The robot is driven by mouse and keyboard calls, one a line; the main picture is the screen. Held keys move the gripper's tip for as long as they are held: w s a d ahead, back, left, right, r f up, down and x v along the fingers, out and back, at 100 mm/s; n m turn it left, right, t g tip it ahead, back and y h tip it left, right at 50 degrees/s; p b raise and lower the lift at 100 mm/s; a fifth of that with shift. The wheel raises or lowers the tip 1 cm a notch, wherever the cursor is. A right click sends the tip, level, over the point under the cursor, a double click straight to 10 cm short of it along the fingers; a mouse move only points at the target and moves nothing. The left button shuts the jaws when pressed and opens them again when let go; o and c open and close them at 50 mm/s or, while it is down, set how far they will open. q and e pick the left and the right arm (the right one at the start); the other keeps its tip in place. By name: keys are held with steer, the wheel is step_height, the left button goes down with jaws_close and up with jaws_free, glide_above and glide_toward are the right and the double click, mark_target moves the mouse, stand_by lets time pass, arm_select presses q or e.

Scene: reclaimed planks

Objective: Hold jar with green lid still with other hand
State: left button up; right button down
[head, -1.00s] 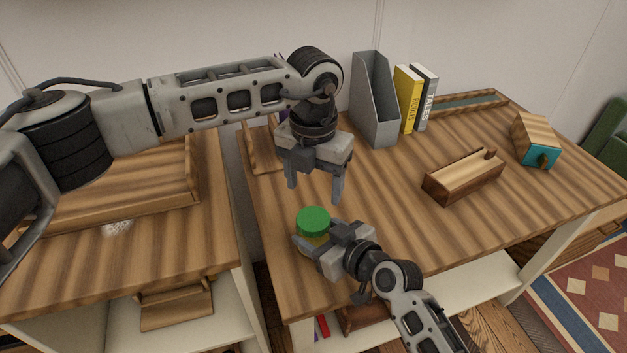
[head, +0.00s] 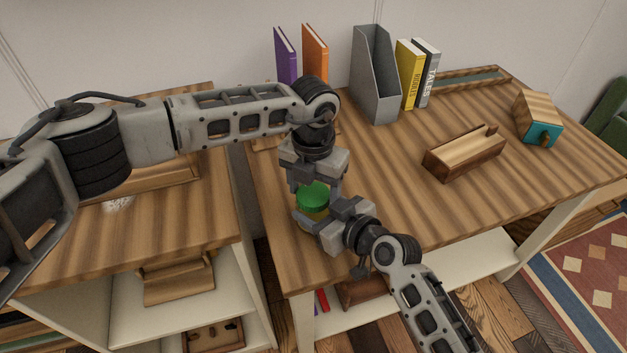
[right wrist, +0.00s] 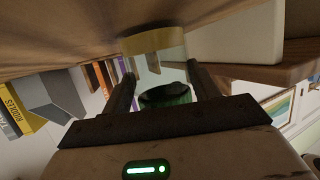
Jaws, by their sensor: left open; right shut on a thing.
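The jar with the green lid (head: 313,197) stands upright near the front left part of the wooden desk. My right gripper (head: 311,224) is shut on the jar's body from the right. In the right wrist view the jar (right wrist: 153,42) shows between the two fingers, its green lid (right wrist: 166,96) lower in the picture. My left gripper (head: 315,183) is open, pointing down directly over the jar, with its fingers at either side of the lid. I cannot tell whether they touch the lid. The jar's lower body is partly hidden by my right gripper.
A wooden box (head: 464,160) lies mid-desk. A grey file holder (head: 374,75), a yellow book (head: 408,76) and a grey book stand at the back. A teal-ended wooden block (head: 538,118) is at the right. A gap separates this desk from the left one.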

arm_select(q)
steer(key=c, duration=0.8)
steer(key=m, duration=0.5)
steer(key=o, duration=1.2)
steer(key=shift+c, duration=0.2)
steer(key=shift+s+d, duration=0.1)
steer(key=shift+r, duration=0.15)
step_height(320, 180, up, 12)
steer(key=shift+a, duration=0.2)
